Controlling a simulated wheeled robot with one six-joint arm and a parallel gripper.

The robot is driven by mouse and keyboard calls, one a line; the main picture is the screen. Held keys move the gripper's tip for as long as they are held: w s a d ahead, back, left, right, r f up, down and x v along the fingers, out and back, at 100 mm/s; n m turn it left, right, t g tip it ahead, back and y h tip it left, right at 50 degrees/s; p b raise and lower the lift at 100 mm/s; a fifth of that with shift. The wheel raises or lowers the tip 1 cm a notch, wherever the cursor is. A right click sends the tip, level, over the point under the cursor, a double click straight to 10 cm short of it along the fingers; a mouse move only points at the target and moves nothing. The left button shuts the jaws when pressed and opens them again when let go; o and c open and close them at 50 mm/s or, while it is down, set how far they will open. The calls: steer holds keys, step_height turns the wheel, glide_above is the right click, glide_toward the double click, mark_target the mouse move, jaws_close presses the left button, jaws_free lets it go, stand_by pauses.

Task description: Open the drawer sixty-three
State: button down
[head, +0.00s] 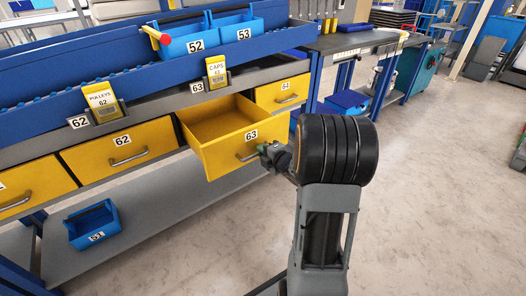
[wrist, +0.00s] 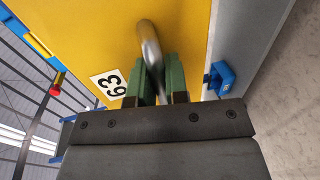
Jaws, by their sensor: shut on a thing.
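The yellow drawer sixty-three (head: 222,148) stands pulled out from the bench in the head view, and its inside looks empty. Its yellow front with the label 63 also shows in the wrist view (wrist: 185,30). My gripper (head: 268,151) is at the drawer front, just right of the label. In the wrist view the green fingers of my gripper (wrist: 160,85) are shut around the metal handle (wrist: 149,45). Part of the handle is hidden by the fingers.
Closed yellow drawers 62 (head: 90,163) and 64 (head: 280,98) flank the open one. A blue bin 51 (head: 93,222) sits on the lower shelf. Blue bins 52 (head: 187,45) and 53 (head: 240,28) stand above. The floor to the right is clear.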

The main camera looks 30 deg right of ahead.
steer(key=c, duration=1.1)
jaws_free()
steer(key=shift+c, duration=0.2)
steer(key=v, duration=1.3)
steer(key=shift+s, duration=0.4)
